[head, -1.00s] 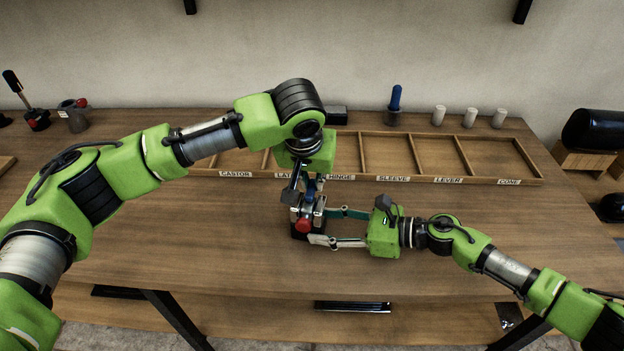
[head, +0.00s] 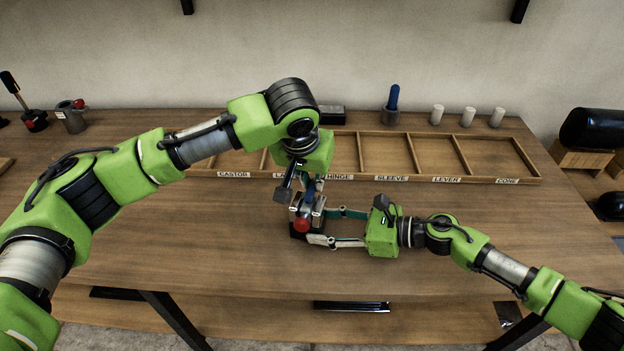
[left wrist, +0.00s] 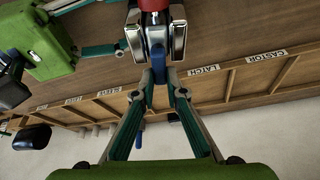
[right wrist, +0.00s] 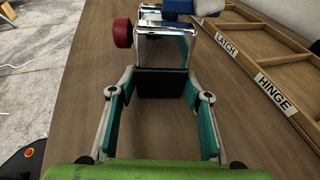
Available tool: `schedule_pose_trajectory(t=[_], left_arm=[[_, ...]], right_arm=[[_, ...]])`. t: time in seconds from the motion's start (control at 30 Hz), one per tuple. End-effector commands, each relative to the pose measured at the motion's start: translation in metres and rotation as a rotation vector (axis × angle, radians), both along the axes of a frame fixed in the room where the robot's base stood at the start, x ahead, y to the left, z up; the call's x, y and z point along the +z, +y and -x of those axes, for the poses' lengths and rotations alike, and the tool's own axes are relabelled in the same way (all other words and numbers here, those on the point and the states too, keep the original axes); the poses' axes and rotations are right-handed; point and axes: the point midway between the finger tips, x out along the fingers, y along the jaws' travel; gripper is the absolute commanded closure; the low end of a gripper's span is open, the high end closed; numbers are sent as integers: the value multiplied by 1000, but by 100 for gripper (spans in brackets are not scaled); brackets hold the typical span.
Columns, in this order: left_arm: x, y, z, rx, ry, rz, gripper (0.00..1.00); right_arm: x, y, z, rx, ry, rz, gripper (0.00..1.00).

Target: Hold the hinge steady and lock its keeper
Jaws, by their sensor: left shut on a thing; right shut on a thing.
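The hinge (head: 303,222) stands on the table with a black base, chrome plates and a red knob (head: 302,225). My right gripper (head: 322,226) comes in from the right and is shut on the hinge; in the right wrist view its fingers flank the black base (right wrist: 162,84), below the chrome (right wrist: 165,48). My left gripper (head: 308,190) is above the hinge, its fingers angled down. In the left wrist view its fingertips close on the blue keeper (left wrist: 158,62) between the chrome plates (left wrist: 133,42). The keeper is mostly hidden in the head view.
A labelled wooden tray (head: 440,180) with empty compartments lies behind the hinge. A blue-handled piece (head: 393,105) and white cylinders (head: 469,117) stand farther back. A lever device (head: 34,118) and grey cup (head: 71,116) are at the left. The front table area is clear.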

Motion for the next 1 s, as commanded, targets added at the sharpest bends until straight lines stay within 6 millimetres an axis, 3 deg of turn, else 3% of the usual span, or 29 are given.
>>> schedule_pose_trajectory(t=[0.67,0.7,0.77,1.0], left_arm=[[1,-1,1,-2,1,1,100],[1,-1,1,-2,1,1,85],[1,-1,1,-2,1,1,71],[0,0,0,0,1,1,71]], right_arm=[[-1,-1,-1,-5,1,2,67],[-1,-1,-1,-5,1,2,67],[-1,-1,-1,-5,1,2,67],[-1,-1,-1,-3,0,1,67]])
